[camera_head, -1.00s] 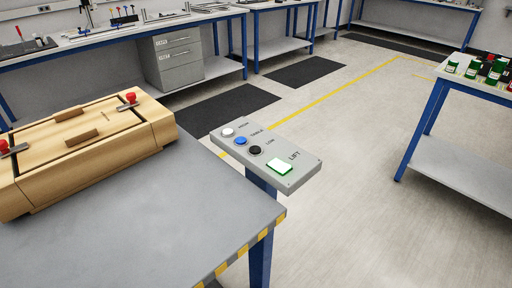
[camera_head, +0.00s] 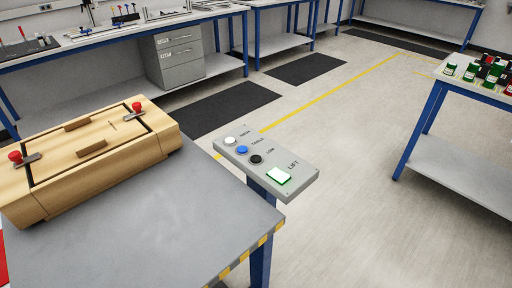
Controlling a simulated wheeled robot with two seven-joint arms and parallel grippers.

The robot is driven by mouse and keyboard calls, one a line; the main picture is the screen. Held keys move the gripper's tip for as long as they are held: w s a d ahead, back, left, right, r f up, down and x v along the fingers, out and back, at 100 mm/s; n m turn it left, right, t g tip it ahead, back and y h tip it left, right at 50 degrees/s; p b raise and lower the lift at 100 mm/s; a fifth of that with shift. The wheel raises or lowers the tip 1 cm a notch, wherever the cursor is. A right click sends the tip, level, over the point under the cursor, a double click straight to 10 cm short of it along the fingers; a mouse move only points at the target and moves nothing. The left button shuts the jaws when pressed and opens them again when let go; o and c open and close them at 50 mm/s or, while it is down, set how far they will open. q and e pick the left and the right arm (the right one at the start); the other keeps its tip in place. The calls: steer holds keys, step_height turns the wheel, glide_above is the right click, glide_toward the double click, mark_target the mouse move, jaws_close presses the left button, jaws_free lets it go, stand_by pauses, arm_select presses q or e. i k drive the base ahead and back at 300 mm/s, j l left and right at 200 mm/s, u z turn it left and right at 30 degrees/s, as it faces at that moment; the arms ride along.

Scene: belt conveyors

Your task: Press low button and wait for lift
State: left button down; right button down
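The grey button panel (camera_head: 301,185) stands on a blue post beside the right edge of the lift table. The black low button (camera_head: 255,159) sits on it, labelled LOW. Above it are the blue middle button (camera_head: 242,150) and a white button (camera_head: 230,141). A lit green-white LIFT button (camera_head: 279,176) is at the panel's lower end. Neither of my grippers is in view, and nothing touches the panel.
The grey table (camera_head: 170,222) with a striped yellow edge holds a wooden box (camera_head: 95,157) with red-knobbed clamps. Blue-legged workbenches (camera_head: 130,36) line the back. A side table (camera_head: 460,82) with green and red items stands right. Open floor lies between.

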mark_target(255, 159)
steer(key=i+l+u, duration=0.2)
steer(key=l+u, duration=0.15)
steer(key=l, duration=0.75)
steer(key=l+u, duration=0.35)
steer(key=l, duration=0.75)
steer(key=l+u, duration=0.35)
steer(key=l, duration=0.8)
steer(key=k, duration=0.05)
